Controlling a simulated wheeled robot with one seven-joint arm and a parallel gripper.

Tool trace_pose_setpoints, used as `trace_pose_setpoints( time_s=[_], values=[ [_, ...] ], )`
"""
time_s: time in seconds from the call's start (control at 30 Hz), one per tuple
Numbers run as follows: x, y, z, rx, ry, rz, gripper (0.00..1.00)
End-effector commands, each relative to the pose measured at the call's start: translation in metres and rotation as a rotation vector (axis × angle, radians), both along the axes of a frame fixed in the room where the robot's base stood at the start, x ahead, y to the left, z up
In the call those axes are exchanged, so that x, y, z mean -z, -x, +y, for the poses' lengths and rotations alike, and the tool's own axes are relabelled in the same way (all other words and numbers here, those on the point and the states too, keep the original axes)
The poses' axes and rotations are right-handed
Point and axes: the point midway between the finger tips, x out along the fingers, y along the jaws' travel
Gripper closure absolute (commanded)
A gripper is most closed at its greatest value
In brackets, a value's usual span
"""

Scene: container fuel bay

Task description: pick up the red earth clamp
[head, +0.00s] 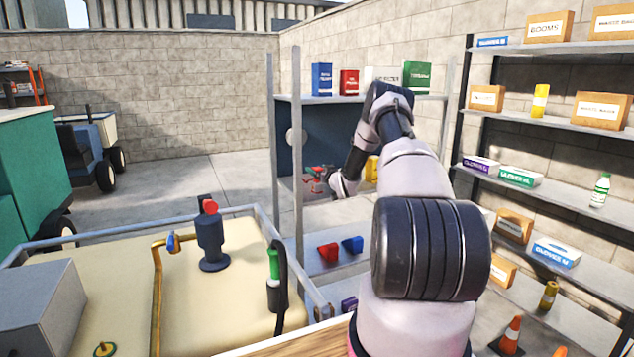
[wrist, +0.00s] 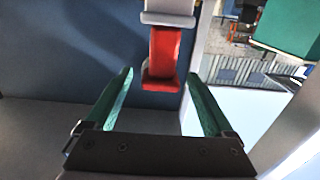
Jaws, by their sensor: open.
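The red earth clamp (head: 316,174) shows at the middle level of the grey shelf unit, just left of my wrist. In the wrist view, the clamp (wrist: 163,60) is red with pale grey parts at the top edge of the picture. My gripper (wrist: 160,76) is open, with one green finger on each side of the clamp's lower red end in the picture. The clamp seems to lie beyond the fingertips, and no contact shows. Its upper part is cut off.
The shelf unit has a dark blue panel (wrist: 60,60) beside the clamp. Blue, red and green packs (head: 417,77) stand on top. A red block (head: 328,252) and a blue block (head: 352,244) sit lower. A post (head: 297,150) stands at the front left. A tank (head: 130,280) with fittings is nearby.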

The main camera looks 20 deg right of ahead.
Motion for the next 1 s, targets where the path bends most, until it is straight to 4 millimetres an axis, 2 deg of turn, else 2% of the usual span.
trace_pose_setpoints(
  time_s=[0.1,0.2,0.33,0.53,0.67,0.7,0.77,1.0],
  values=[
    [0.001,-0.021,0.002,-0.002,0.001,-0.003,0.12],
    [0.0,-0.033,0.002,-0.001,0.0,-0.002,0.12],
    [0.0,-0.04,0.002,-0.001,0.001,0.0,0.12],
    [0.0,-0.04,0.002,-0.001,0.0,0.0,0.12],
    [0.0,-0.04,0.002,0.0,0.0,0.0,0.62],
    [0.0,-0.04,0.002,0.0,0.0,0.0,0.78],
    [0.0,-0.04,0.002,0.0,0.0,0.0,1.0],
    [-0.001,-0.04,0.001,0.0,0.0,-0.002,1.0]
  ],
)
